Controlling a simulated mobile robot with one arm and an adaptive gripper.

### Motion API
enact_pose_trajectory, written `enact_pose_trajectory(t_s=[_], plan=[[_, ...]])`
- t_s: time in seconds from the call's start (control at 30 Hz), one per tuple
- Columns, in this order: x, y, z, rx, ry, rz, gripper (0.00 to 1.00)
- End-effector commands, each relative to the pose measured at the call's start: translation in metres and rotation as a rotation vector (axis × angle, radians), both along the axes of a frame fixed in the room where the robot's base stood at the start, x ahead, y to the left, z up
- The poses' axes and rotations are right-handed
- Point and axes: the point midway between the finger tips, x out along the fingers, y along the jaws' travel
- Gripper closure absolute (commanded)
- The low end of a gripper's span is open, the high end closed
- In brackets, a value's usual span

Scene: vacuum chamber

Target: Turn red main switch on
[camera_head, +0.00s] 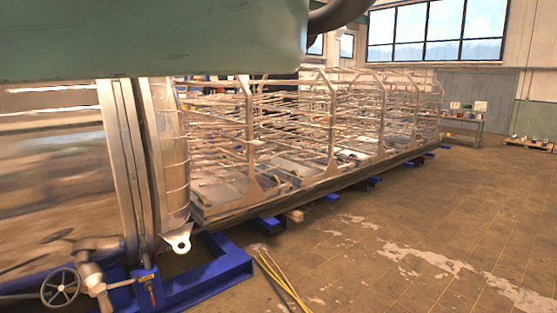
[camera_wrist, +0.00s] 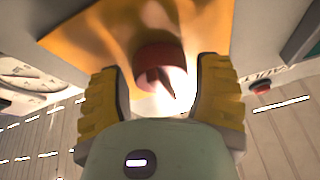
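In the wrist view, the red main switch (camera_wrist: 160,62) is a round red knob with a raised grip, mounted on a yellow plate (camera_wrist: 105,35). My gripper (camera_wrist: 160,74) is open, with one yellow-padded finger to the left of the knob and the other to its right. Narrow gaps show between the fingers and the knob. A bright glare lies just below and right of the knob and hides part of its edge. Neither the switch nor my gripper shows in the head view.
In the wrist view, a round dial gauge (camera_wrist: 28,75) is at the left and a smaller red button (camera_wrist: 262,88) at the right. In the head view, a handwheel valve (camera_head: 61,288) and blue supports (camera_head: 215,275) stand by the chamber; open floor (camera_head: 400,240) lies to the right.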

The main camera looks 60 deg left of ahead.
Motion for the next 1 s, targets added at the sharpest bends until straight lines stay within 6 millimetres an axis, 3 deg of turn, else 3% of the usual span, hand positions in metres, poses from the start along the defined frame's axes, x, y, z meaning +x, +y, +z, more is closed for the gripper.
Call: enact_pose_trajectory(t_s=[0.07, 0.47, 0.77, 1.0], plan=[[-0.0004, -0.0001, 0.0, 0.0, 0.001, -0.001, 0.45], [-0.0004, -0.0001, 0.0001, -0.001, 0.0, -0.001, 0.86], [0.0001, 0.0001, -0.0005, 0.002, -0.036, -0.001, 0.87], [0.0015, 0.0003, -0.0007, 0.012, -0.17, 0.001, 0.87]])
